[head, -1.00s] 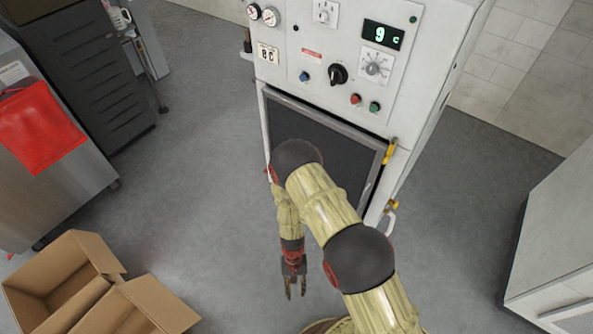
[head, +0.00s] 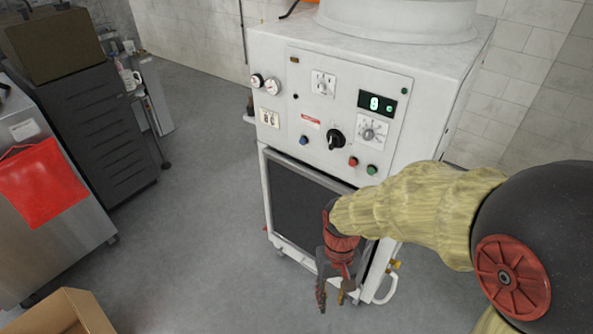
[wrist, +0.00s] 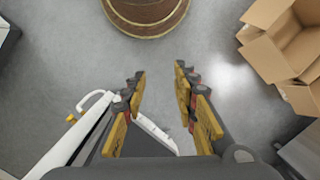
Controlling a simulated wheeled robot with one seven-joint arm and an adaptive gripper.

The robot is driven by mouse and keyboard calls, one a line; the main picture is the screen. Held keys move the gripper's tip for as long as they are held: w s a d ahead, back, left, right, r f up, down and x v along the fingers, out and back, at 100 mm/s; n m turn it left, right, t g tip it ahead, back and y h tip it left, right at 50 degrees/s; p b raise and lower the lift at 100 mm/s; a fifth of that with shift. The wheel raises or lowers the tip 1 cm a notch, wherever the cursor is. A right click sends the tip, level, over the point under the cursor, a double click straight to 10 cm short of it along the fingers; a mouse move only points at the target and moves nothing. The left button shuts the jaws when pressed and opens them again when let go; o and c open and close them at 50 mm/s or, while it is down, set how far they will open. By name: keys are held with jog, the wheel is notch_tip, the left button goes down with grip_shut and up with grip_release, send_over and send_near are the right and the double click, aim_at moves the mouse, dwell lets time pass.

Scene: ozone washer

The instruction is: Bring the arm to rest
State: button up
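My arm shows at the right of the head view, bent close to the camera, with its forearm reaching left. My gripper (head: 331,302) hangs from it, pointing down in front of the white washer's dark front panel (head: 300,205). In the wrist view the two yellow-and-dark fingers (wrist: 159,71) stand apart with bare grey floor between them. The gripper is open and empty. The arm covers the lower right part of the washer (head: 425,115).
A cardboard box (head: 62,312) stands on the floor at lower left, and shows at upper right of the wrist view (wrist: 285,45). A steel cabinet with a red cloth (head: 42,183) is at left. A white handle (head: 386,290) sticks out at the washer's lower right. Floor left of the washer is clear.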

jog(key=s+d+r+t, duration=0.2)
jog(key=d+r, duration=0.1)
jog(key=r, duration=0.5)
jog(key=s+d+r+m+t+p, duration=0.1)
jog(key=s+d+r+t, duration=0.1)
jog(key=r, duration=0.6)
jog(key=s+d+r+m+t, duration=0.1)
jog(key=s+d+r+t, duration=0.1)
jog(key=d+r, duration=0.3)
notch_tip(320, 180, up, 3)
jog(key=shift+t+p, duration=0.4)
jog(key=shift+t, duration=0.5)
jog(key=shift+s, duration=0.1)
